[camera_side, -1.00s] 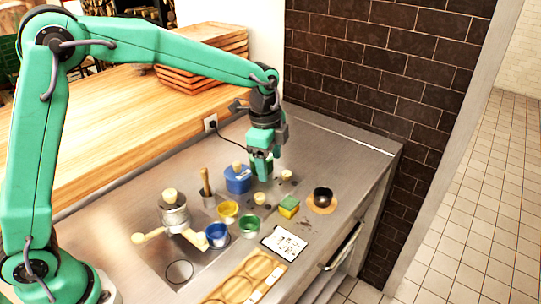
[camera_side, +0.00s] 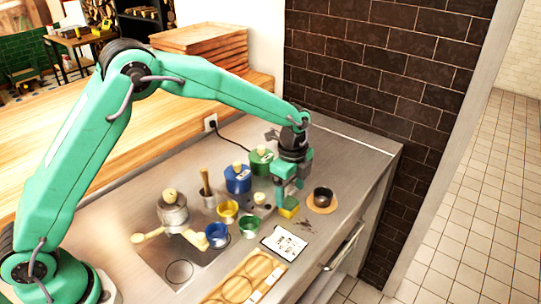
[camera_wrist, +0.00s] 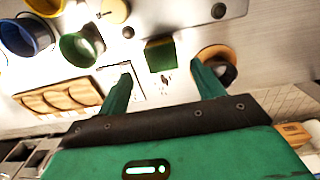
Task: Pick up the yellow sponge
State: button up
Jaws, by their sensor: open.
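The sponge (camera_side: 289,208) lies on the steel counter in the side view, with a green top and yellow sides. In the wrist view the sponge (camera_wrist: 160,54) shows as a dark green block beyond my fingertips, roughly between their lines. My gripper (camera_side: 288,190) is just above the sponge in the side view and hides part of it. In the wrist view my gripper (camera_wrist: 164,72) has its two fingers spread apart with nothing between them.
A dark bowl (camera_side: 322,195) on a round wooden coaster is close right of the sponge. A green cup (camera_side: 249,227), a yellow cup (camera_side: 228,211) and a blue cup (camera_side: 216,234) stand to the left. A white printed card (camera_side: 284,243) lies in front. Blue and green canisters stand behind.

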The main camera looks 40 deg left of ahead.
aim_at(289, 202)
jog(key=shift+w+a+f, duration=0.1)
jog(key=shift+f, duration=1.35)
jog(key=shift+w+a+f, duration=0.1)
jog(key=shift+f, duration=1.35)
jog(key=c, duration=1)
